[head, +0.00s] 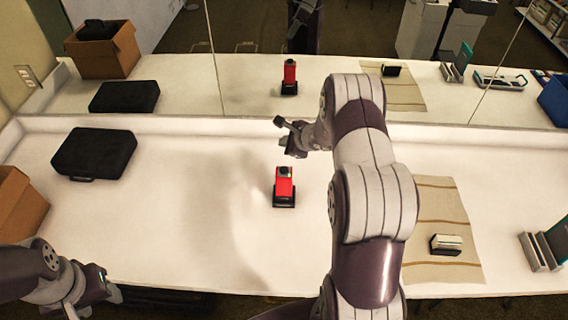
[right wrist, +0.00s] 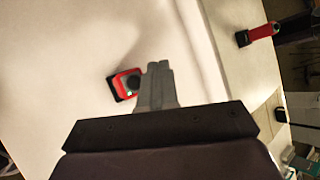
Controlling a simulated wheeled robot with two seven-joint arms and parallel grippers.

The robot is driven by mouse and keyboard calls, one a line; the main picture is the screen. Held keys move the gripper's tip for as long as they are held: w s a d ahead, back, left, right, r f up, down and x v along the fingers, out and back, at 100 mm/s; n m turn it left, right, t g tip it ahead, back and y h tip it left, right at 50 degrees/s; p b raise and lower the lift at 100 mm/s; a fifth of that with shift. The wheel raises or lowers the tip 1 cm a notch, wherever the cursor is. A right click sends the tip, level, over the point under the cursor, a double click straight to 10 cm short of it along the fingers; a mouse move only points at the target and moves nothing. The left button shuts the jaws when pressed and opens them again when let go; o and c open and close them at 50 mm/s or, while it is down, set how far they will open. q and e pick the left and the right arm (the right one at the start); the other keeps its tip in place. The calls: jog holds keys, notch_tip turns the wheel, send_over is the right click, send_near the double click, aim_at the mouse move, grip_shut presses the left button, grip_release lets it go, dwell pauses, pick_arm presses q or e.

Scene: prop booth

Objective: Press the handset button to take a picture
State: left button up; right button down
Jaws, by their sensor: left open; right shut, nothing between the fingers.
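The red handset (head: 284,185) stands upright in a black base on the white counter. In the right wrist view the handset (right wrist: 127,86) shows from above, with a dark round button (right wrist: 133,82) on its top. My right gripper (head: 296,151) is shut and empty, above and behind the handset in the head view. In the right wrist view its closed fingertips (right wrist: 159,66) are just right of the handset, and I cannot tell their height above it. My left gripper (head: 104,298) is open and empty at the counter's front left, far from the handset.
A mirror runs behind the counter and reflects the handset (head: 289,74). A black case (head: 94,153) and cardboard box (head: 18,205) are at left. A striped cloth (head: 440,205) with a small card holder (head: 446,244) lies at right. The counter around the handset is clear.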

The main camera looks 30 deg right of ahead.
jog(key=shift+f, duration=0.1)
jog(key=b, duration=0.5)
send_over(286, 171)
notch_tip(286, 171, down, 8)
jog(key=shift+w+f, duration=0.1)
jog(key=shift+w, duration=0.05)
jog(key=shift+f+b, duration=0.2)
jog(key=shift+b, duration=0.3)
dwell(1.4)
jog(key=shift+f+b, duration=0.4)
jog(key=shift+b, duration=0.35)
jog(key=shift+f+b, duration=0.45)
jog(key=shift+b, duration=0.15)
dwell(0.4)
jog(key=shift+r, duration=0.15)
jog(key=shift+r+p, duration=0.3)
jog(key=shift+r, duration=0.45)
